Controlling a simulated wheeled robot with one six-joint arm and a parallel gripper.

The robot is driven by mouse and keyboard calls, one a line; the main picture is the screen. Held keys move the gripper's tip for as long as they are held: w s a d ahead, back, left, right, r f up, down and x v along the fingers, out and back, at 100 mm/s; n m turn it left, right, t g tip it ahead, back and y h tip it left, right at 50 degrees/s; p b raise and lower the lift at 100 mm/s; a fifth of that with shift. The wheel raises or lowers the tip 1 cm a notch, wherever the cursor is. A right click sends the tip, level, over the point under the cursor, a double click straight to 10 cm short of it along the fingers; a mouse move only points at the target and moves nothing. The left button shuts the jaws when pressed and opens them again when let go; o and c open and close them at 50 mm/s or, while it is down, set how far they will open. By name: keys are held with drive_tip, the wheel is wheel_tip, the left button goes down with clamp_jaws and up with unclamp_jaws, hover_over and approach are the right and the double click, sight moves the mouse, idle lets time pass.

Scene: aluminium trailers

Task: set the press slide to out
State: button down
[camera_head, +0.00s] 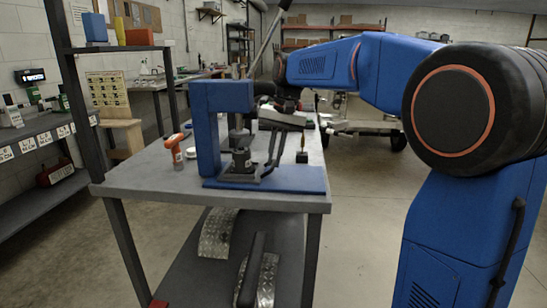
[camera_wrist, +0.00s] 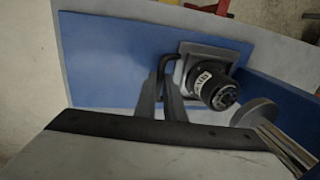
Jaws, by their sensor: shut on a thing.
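The press is a blue C-shaped frame (camera_head: 207,130) on a blue base plate (camera_head: 295,182) at the front of the grey workbench. The press slide, a grey plate (camera_wrist: 222,50), lies low on the base. A dark, ribbed cylindrical part (camera_head: 241,155) with a white label stands on it. A bent black handle (camera_wrist: 168,58) sticks out from the slide's side. My gripper (camera_head: 268,166) reaches down beside the cylinder. In the wrist view its two narrow fingers (camera_wrist: 160,92) are shut on the handle, whose lower part they hide. The slide's exact position along its travel is hard to tell.
An orange bottle (camera_head: 177,147) stands on the workbench (camera_head: 140,175) left of the press. Bent tread-plate pieces (camera_head: 217,235) lie on the shelf below. A dark rack post (camera_head: 75,90) stands at left. The floor right of the bench is clear up to my arm.

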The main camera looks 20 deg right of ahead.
drive_tip(key=s+d, duration=0.2)
drive_tip(key=d, duration=0.3)
drive_tip(key=s+d, duration=0.2)
drive_tip(key=d, duration=0.2)
drive_tip(key=s+d, duration=0.2)
drive_tip(key=d, duration=0.3)
drive_tip(key=shift+d, duration=0.35)
drive_tip(key=c, duration=1.8)
unclamp_jaws()
drive_tip(key=shift+s+d, duration=0.1)
drive_tip(key=shift+d, duration=0.1)
drive_tip(key=shift+c, duration=0.2)
drive_tip(key=shift+r, duration=0.1)
wheel_tip(320, 180, up, 17)
drive_tip(key=s+d, duration=0.1)
drive_tip(key=d, duration=0.1)
drive_tip(key=shift+d, duration=0.4)
drive_tip(key=shift+s, duration=0.15)
